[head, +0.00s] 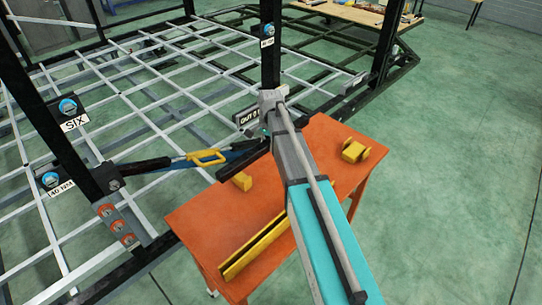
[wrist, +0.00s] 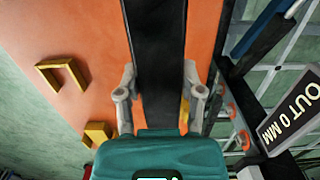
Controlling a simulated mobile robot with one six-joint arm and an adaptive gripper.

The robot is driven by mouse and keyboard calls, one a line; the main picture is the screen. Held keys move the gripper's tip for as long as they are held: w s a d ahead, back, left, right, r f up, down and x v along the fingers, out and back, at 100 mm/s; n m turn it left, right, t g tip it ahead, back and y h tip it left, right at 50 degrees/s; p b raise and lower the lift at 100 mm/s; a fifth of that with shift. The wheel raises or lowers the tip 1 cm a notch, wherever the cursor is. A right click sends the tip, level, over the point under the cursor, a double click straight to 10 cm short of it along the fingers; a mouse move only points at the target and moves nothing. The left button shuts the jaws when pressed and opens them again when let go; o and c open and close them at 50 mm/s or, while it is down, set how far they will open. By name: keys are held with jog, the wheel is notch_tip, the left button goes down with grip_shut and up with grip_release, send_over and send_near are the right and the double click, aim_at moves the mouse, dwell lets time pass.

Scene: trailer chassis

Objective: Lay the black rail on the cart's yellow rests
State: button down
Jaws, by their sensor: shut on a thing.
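The orange cart (head: 325,140) stands in the middle of the head view, and its top also shows in the wrist view (wrist: 228,20). A yellow rest (head: 354,150) is at the cart's right, and a yellow block (head: 242,182) is near its left edge. The wrist view shows yellow pieces at left (wrist: 62,64) and below (wrist: 97,132). My gripper (wrist: 160,90) is shut on the black rail (wrist: 156,40), which runs away from it above the cart top. In the head view a dark bar, likely this rail (head: 240,160), shows at the cart's left edge; my arm hides the grip.
A long yellow piece with a dark strip (head: 255,245) lies along the cart's front. Behind is the trailer chassis lattice (head: 150,75) with black posts. An OUT 0 MM sign (wrist: 292,110) stands close beside my gripper. Floor at right is clear.

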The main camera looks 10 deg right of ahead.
jog(key=shift+w+d+f+b, duration=0.2)
jog(key=shift+w+f+b, duration=0.25)
jog(key=shift+f, duration=0.15)
jog(key=shift+w+d+f+b, duration=0.2)
jog(key=shift+w+f+b, duration=0.2)
jog(key=shift+f, duration=0.2)
jog(key=shift+w, duration=0.1)
jog(key=shift+w+d+f+b, duration=0.1)
jog(key=shift+w+f+b, duration=0.2)
jog(key=shift+f+b, duration=1.65)
jog(key=shift+f, duration=0.05)
jog(key=shift+c, duration=1.1)
grip_release()
jog(key=shift+r, duration=0.15)
jog(key=r+p, duration=1.1)
jog(key=p, duration=0.1)
jog(key=shift+w+d+r, duration=0.25)
jog(key=shift+d+r, duration=0.15)
